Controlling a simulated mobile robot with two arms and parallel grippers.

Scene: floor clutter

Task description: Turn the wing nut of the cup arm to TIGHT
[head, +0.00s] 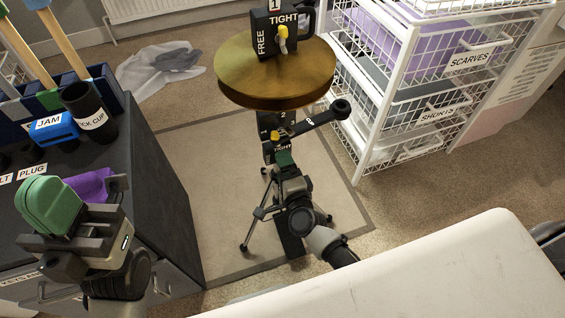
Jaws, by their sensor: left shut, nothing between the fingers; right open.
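A stand with tripod legs (247,234) carries a broad brass disc (270,78). Under the disc a black block marked 2 (283,117) bears the black cup arm (325,115), labelled CUP, which reaches right to a round end. A yellow wing nut (275,135) shows on this block, just above a TIGHT label; its exact angle is too small to tell. My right gripper (285,158) is open, its green fingertips just below that wing nut; contact cannot be told. My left gripper (50,205) is shut and empty over the dark cabinet at the left.
Above the disc, a block marked 1 (268,22) has FREE and TIGHT labels and another yellow wing nut (283,40). White wire drawers (400,100) stand close right. The dark cabinet (165,190) holds a blue JAM item (55,130) and a black cup (88,110). A white surface (440,270) fills the lower right.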

